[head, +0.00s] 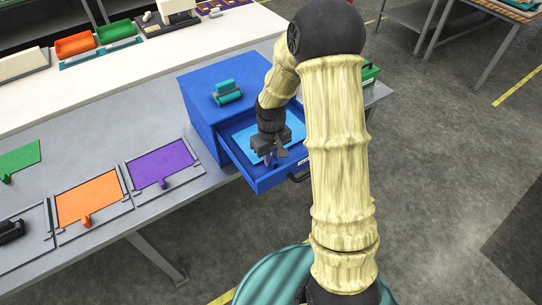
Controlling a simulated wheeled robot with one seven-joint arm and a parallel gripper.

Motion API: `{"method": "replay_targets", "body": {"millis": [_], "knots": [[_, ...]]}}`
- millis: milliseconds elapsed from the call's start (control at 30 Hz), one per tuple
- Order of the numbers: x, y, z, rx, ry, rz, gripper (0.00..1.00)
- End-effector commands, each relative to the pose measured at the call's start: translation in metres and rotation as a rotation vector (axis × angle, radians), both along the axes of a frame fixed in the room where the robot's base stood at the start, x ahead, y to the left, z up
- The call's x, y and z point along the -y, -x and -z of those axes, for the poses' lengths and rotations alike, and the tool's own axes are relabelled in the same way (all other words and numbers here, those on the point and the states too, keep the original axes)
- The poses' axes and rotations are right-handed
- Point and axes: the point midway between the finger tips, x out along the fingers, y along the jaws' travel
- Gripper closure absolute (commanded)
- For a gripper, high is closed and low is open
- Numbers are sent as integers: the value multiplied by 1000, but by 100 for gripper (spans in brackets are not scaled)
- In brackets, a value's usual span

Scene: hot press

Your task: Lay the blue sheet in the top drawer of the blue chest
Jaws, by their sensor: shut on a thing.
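The blue chest (200,98) stands on the grey bench with its top drawer (262,184) pulled out toward me. The light blue sheet (238,137) lies flat inside the drawer area, partly hidden by my gripper and arm. My gripper (270,160) points down over the drawer and is shut on the sheet's small blue tab, which is mostly hidden by the fingers. I cannot tell whether the sheet touches the drawer floor.
A teal holder (227,92) sits on top of the chest. Purple (162,163), orange (87,199) and green (20,159) sheets lie in trays on the bench to the left. A green box (371,74) stands behind my arm at the right.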

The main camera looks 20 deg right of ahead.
Motion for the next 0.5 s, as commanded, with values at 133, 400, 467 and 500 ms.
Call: {"method": "replay_targets", "body": {"millis": [133, 400, 467, 500], "knots": [[0, 0, 2, 0, 0, 0, 100], [0, 0, 5, 0, 0, 0, 100], [0, 0, 5, 0, 0, 0, 100], [0, 0, 5, 0, 0, 0, 100]]}}
